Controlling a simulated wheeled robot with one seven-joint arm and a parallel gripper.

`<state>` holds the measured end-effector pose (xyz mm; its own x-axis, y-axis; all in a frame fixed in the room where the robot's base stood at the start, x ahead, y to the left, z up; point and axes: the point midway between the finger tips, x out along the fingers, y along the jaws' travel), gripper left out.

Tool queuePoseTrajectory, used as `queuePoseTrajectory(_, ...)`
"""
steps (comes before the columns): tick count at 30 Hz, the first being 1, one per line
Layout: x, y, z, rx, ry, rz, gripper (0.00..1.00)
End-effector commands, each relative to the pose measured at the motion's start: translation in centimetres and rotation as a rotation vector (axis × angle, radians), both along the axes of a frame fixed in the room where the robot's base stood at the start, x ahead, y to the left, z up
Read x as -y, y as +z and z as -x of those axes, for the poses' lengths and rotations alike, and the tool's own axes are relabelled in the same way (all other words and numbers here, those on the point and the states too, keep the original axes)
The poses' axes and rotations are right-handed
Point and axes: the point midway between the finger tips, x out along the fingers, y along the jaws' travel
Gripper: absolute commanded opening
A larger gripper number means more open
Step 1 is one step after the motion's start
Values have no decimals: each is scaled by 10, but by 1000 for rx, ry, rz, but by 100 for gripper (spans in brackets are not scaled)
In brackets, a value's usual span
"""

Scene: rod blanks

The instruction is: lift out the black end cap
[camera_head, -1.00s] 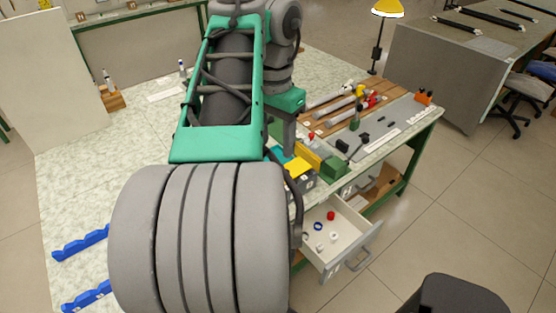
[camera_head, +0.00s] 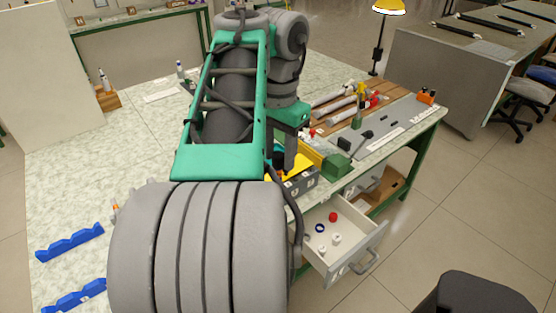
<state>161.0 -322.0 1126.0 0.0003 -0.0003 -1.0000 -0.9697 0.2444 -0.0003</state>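The black end cap cannot be picked out; no black cap shows among the small parts in the open drawer (camera_head: 352,208). In it lie a red cap (camera_head: 333,217), a dark blue ring (camera_head: 319,228) and white caps (camera_head: 337,239). My gripper (camera_head: 289,160) points down at the bench's front edge, left of the drawer, over a grey labelled bin (camera_head: 301,186) and a yellow part. My arm fills the left middle of the view and hides much of this spot. The fingertips are not clear, so I cannot tell if they hold anything.
A green block (camera_head: 337,167) stands just right of my gripper. A grey mat (camera_head: 385,122) with tools and a wooden rack of rods lie behind it. Blue notched holders (camera_head: 70,242) lie at left. A lamp (camera_head: 377,50) stands at the back.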

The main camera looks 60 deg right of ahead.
Motion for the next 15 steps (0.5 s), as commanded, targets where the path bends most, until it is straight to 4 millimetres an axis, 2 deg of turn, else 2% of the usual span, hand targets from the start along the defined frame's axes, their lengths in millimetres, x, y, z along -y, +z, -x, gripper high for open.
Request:
queuePoseTrajectory(1, 0, 0, 0, 0, 0, 0, 36)
queuePoseTrajectory(12, 0, 0, 0, 0, 0, 0, 6)
queuePoseTrajectory(15, 0, 0, 0, 0, 0, 0, 1)
